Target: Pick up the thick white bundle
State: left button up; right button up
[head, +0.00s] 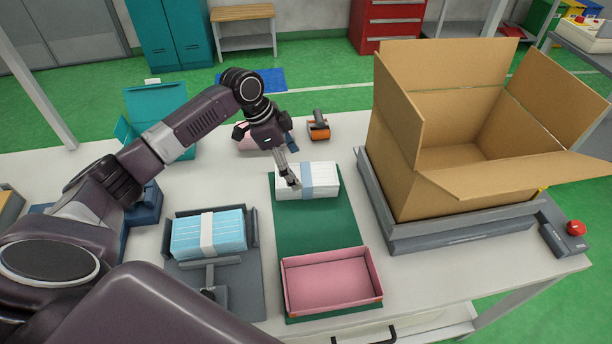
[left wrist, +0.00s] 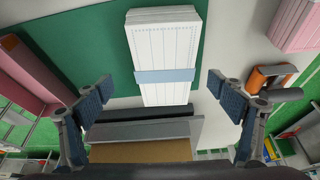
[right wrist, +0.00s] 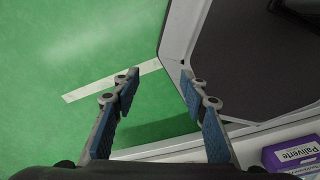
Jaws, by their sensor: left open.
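The thick white bundle (head: 322,174), wrapped by a pale blue band, lies at the far end of the green mat (head: 318,232). My left gripper (head: 290,180) is over its left part in the head view and hides some of it. In the left wrist view the bundle (left wrist: 165,45) lies ahead, between the lines of the two spread fingers (left wrist: 160,87), with space on both sides. The left gripper is open and empty; its exact height above the bundle is hard to tell. My right gripper (right wrist: 158,85) is open and empty, away from the bundle.
A light blue bundle (head: 225,230) sits in a grey fixture at left. An open pink box (head: 330,282) is at the mat's near end. A large open cardboard box (head: 395,150) stands at right on a grey platform (head: 445,237). An orange dispenser (head: 318,131) is behind the bundle.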

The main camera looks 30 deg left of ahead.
aim_at(301, 174)
pick_arm(q)
jog(key=x, duration=0.3)
jog(key=p+x, duration=0.1)
jog(key=shift+w+a+f, duration=0.25)
jog(key=shift+w+f, duration=0.1)
jog(key=shift+d+f, duration=0.1)
jog(key=shift+f, duration=0.1)
jog(key=c, duration=1.2)
jog(key=shift+c, duration=0.5)
pick_arm(e)
jog(key=shift+w+a+r, duration=0.35)
jog(key=shift+w+r, duration=0.2)
jog(key=shift+r, duration=0.15)
pick_arm(q)
jog(key=shift+r, duration=0.15)
